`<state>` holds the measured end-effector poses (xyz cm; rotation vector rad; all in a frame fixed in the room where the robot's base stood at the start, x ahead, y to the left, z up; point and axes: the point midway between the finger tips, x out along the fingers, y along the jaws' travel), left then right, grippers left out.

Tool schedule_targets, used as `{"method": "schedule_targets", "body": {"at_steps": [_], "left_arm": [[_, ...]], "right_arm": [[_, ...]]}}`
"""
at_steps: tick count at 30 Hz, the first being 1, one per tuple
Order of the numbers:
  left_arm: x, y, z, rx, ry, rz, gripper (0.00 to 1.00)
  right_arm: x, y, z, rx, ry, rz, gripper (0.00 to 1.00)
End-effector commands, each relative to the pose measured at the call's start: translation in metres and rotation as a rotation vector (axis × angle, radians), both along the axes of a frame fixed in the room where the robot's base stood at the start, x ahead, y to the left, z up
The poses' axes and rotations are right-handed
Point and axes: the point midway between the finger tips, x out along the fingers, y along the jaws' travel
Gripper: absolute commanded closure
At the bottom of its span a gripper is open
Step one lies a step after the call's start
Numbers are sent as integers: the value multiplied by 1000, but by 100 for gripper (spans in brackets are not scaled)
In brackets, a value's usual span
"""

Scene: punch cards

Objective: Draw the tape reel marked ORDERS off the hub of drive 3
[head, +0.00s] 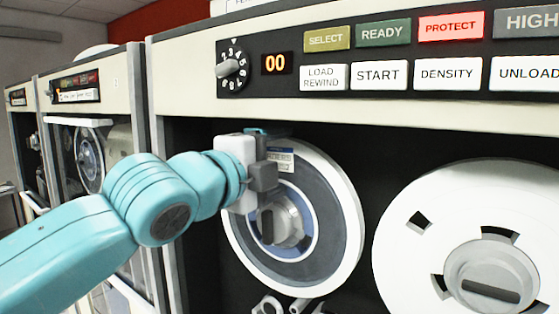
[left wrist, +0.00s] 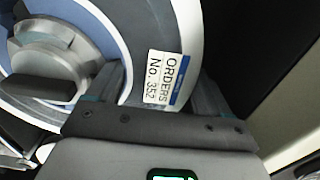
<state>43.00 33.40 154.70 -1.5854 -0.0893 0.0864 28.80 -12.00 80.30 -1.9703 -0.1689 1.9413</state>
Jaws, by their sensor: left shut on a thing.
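The tape reel marked ORDERS (head: 346,235) has a white rim and a grey-blue face. It stands upright around the hub (head: 283,222) in the dark bay of the near drive. Its label (left wrist: 164,79) reads "ORDERS No. 352" in the left wrist view. My left gripper (head: 266,168) is shut on the reel at its upper left edge, beside the label. In the left wrist view the hub (left wrist: 55,60) shows at upper left, with the reel around it. I cannot tell whether there is a gap behind the reel. My right gripper is not in view.
A larger white reel (head: 400,262) sits just right on the same drive. Above is a panel with a dial (head: 232,68), a "00" display (head: 276,63) and buttons; PROTECT (head: 451,26) glows red. Guide rollers (head: 268,305) lie below the reel. Other drives (head: 92,150) stand left.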

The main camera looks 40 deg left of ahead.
Motion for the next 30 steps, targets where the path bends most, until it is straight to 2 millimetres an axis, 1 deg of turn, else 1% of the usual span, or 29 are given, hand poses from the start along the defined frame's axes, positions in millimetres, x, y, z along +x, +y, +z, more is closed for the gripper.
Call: {"method": "schedule_targets", "body": {"at_steps": [1,30], "left_arm": [[0,0,3,2,-10,-2,75],[-22,-3,2,1,-7,-2,75]], "right_arm": [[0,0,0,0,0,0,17],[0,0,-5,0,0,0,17]]}}
